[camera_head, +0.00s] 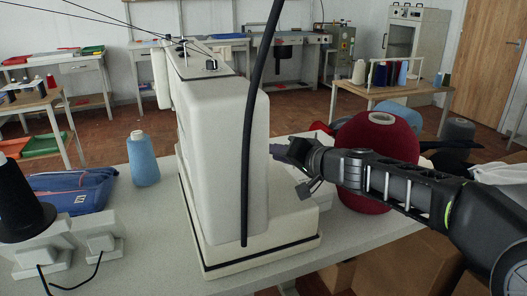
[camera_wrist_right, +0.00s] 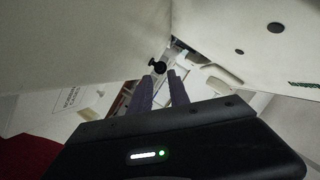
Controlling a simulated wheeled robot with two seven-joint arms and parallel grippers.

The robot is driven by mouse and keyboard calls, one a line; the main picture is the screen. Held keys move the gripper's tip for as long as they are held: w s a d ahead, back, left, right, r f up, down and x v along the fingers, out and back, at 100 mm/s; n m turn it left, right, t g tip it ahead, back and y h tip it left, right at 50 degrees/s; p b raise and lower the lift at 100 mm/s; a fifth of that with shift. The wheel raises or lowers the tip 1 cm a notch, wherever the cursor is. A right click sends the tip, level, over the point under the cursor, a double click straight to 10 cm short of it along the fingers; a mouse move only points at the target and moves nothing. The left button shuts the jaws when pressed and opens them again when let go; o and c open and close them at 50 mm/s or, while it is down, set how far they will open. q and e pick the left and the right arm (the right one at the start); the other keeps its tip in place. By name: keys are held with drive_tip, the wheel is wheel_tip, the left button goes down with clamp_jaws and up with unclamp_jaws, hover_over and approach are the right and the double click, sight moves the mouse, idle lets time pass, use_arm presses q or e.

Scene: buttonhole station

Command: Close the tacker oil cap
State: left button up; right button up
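The tacker is a tall cream-white machine (camera_head: 222,160) on the table in the middle of the head view. My right gripper (camera_head: 283,150) reaches in from the right, beside the machine's right side and above its base. In the right wrist view the two dark fingers (camera_wrist_right: 159,86) stand apart with a gap and nothing between them. Beyond the fingertips is a small black knob (camera_wrist_right: 158,66) near pale machine surfaces; I cannot tell whether it is the oil cap. No oil cap is clearly recognisable in the head view. My left gripper is out of view.
A large dark red thread cone (camera_head: 375,140) stands behind my right forearm. A black cone (camera_head: 20,205) is at the far left. A black hose hangs before the machine.

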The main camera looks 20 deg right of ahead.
drive_tip(key=x, duration=0.5)
drive_tip(key=shift+w+a, duration=0.15)
drive_tip(key=shift+w, duration=0.15)
drive_tip(key=shift+c, duration=0.5)
clamp_jaws()
